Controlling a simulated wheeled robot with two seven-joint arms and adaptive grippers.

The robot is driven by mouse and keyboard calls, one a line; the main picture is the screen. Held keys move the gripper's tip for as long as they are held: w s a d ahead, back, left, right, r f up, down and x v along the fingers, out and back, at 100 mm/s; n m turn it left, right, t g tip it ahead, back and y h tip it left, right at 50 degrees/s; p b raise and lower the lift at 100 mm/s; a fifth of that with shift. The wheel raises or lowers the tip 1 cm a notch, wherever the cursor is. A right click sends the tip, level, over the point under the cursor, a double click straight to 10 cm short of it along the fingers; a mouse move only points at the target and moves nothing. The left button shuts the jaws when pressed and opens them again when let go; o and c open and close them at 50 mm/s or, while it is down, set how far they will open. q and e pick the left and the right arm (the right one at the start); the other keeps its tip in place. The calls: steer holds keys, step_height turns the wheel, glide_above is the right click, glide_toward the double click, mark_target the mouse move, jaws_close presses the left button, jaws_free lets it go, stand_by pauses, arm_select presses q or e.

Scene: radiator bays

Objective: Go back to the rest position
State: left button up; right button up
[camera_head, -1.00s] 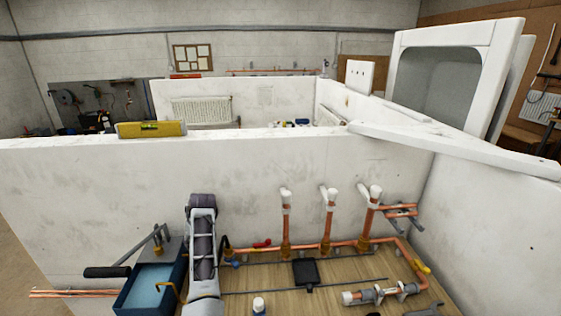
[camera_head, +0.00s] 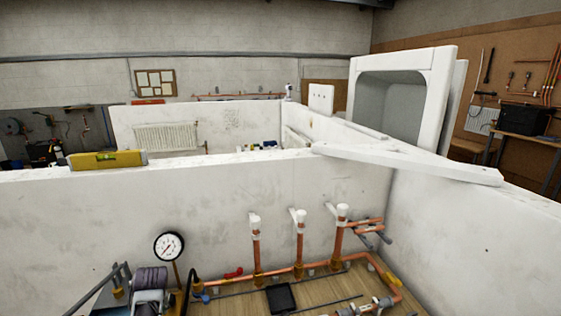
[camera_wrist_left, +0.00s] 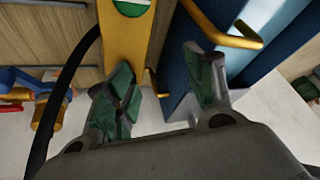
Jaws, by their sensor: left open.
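My left gripper (camera_wrist_left: 160,85) is open in the left wrist view, with a green pad on each of its two fingers. No object shows held between the fingers. A yellow plate with a green label (camera_wrist_left: 130,40) is beyond and between them. A round pressure gauge (camera_head: 168,246) stands close to that arm. My right gripper is in neither view.
A blue tray (camera_wrist_left: 180,60) with a brass-coloured bent rod (camera_wrist_left: 225,38) is close to the right finger. A black hose (camera_wrist_left: 68,80) and a blue valve handle (camera_wrist_left: 45,85) are at left. Copper pipes (camera_head: 300,250) rise before the white wall (camera_head: 240,195), which carries a yellow level (camera_head: 108,160).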

arm_select(q)
steer(key=s+d+m+h, duration=0.2)
steer(key=s+d+m, duration=0.3)
steer(key=s+d, duration=0.55)
steer(key=s+d+m+h, duration=0.2)
steer(key=s+d+m, duration=0.45)
steer(key=s, duration=0.65)
steer(key=s+d+f+b, duration=0.1)
steer(key=s+f+b, duration=0.15)
steer(key=f, duration=3.45)
steer(key=s+a+f+g, duration=0.1)
steer(key=s+a+f, duration=0.1)
steer(key=s+f, duration=0.8)
steer(key=s+a+f+g+b, duration=0.1)
steer(key=s+f, duration=0.9)
steer(key=s, duration=0.2)
steer(key=shift+s+a+f+n+b, duration=0.3)
steer(key=shift+a+f+n, duration=0.05)
steer(key=shift+a, duration=0.05)
